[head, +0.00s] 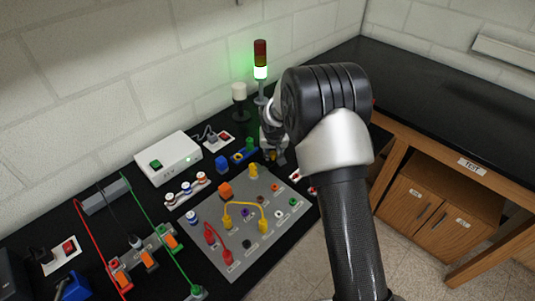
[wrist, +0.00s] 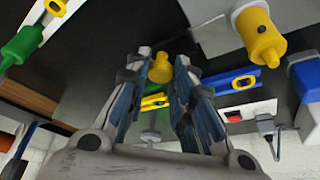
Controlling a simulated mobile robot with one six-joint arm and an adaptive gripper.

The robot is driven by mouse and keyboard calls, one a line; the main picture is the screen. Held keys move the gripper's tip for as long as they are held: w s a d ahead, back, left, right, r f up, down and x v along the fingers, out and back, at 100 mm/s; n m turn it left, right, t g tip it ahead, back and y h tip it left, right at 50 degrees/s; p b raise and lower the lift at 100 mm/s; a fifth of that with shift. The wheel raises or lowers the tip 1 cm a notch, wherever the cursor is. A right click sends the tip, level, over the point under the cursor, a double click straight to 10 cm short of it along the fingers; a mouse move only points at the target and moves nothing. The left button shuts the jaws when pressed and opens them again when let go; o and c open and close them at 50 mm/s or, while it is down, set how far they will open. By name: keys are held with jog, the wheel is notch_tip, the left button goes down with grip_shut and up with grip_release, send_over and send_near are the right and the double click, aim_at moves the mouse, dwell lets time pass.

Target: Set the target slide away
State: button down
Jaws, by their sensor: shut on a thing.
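My gripper (wrist: 160,72) is shut on a small yellow piece (wrist: 159,67), which shows between its fingertips in the wrist view. In the head view my gripper (head: 274,155) is small and partly hidden behind my arm, above the back right of the bench near the grey panel's far corner. A blue rail (wrist: 218,82) with a yellow part lies beyond the fingers. It also shows in the head view (head: 240,158), left of my gripper. No slide marked as the target can be made out, and I cannot tell whether the yellow piece is it.
A grey panel (head: 212,212) with several plugs and cables lies in front. A white box (head: 168,158) stands behind it. A signal tower (head: 260,72) with green lit and a white-topped post (head: 239,92) stand near the wall. The black bench (head: 440,95) at right is mostly clear.

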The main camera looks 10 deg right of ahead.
jog(key=c, duration=1.7)
grip_release()
jog(key=shift+o, duration=0.2)
jog(key=shift+r, duration=0.1)
jog(key=v, duration=1.1)
jog(key=shift+s+r, duration=0.25)
jog(key=shift+r, duration=0.1)
